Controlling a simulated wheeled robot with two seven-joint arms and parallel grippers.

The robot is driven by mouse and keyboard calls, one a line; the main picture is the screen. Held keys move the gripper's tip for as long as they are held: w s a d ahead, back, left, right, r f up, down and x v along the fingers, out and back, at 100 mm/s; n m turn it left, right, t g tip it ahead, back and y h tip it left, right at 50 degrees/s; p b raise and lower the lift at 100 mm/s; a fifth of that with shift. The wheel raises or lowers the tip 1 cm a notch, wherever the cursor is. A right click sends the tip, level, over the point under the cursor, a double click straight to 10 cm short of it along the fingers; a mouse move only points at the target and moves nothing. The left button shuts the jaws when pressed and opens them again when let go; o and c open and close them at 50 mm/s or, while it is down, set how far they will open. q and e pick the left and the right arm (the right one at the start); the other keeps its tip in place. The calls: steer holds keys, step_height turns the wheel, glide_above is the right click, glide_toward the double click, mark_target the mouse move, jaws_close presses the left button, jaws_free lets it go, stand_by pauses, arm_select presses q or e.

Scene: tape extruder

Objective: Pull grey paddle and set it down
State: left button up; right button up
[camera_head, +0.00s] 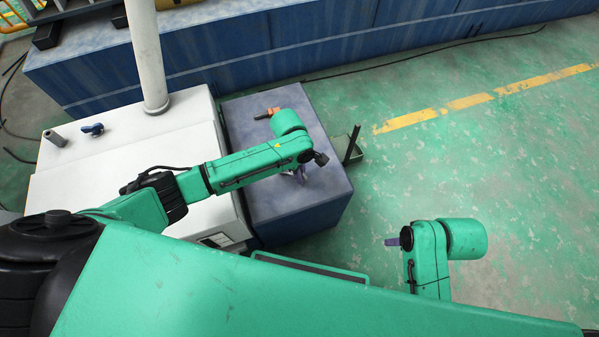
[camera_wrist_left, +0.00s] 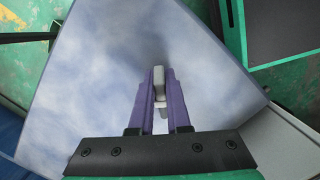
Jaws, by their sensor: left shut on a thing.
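In the left wrist view, the purple fingers of my left gripper (camera_wrist_left: 159,75) are shut on the small grey paddle (camera_wrist_left: 159,83). The paddle sits upright between the fingertips, over the cloudy blue-grey top of the blue box (camera_wrist_left: 95,85). I cannot tell whether it touches that top. In the head view, my left gripper (camera_head: 300,175) points down over the blue box (camera_head: 262,205), and the arm hides most of it; the paddle cannot be made out there. My right gripper (camera_head: 391,242) is at the lower right, over the floor, its purple finger seen edge-on.
A white cabinet (camera_head: 110,150) with a pale column (camera_head: 148,60) stands left of the blue box. An orange piece (camera_head: 267,113) is on the box's far part. A dark upright bar (camera_head: 353,143) stands at its right edge. The green floor to the right is free.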

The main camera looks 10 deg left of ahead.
arm_select(q)
steer(key=shift+s+d+f, duration=0.1)
steer(key=shift+d+f, duration=0.15)
steer(key=shift+f, duration=0.3)
steer(key=shift+f+y, duration=0.15)
steer(key=shift+y, duration=0.15)
steer(key=shift+f, duration=0.1)
steer(key=shift+d+f, duration=0.1)
steer(key=shift+o, duration=0.8)
steer(key=shift+s+f, duration=0.1)
steer(key=shift+s, duration=0.1)
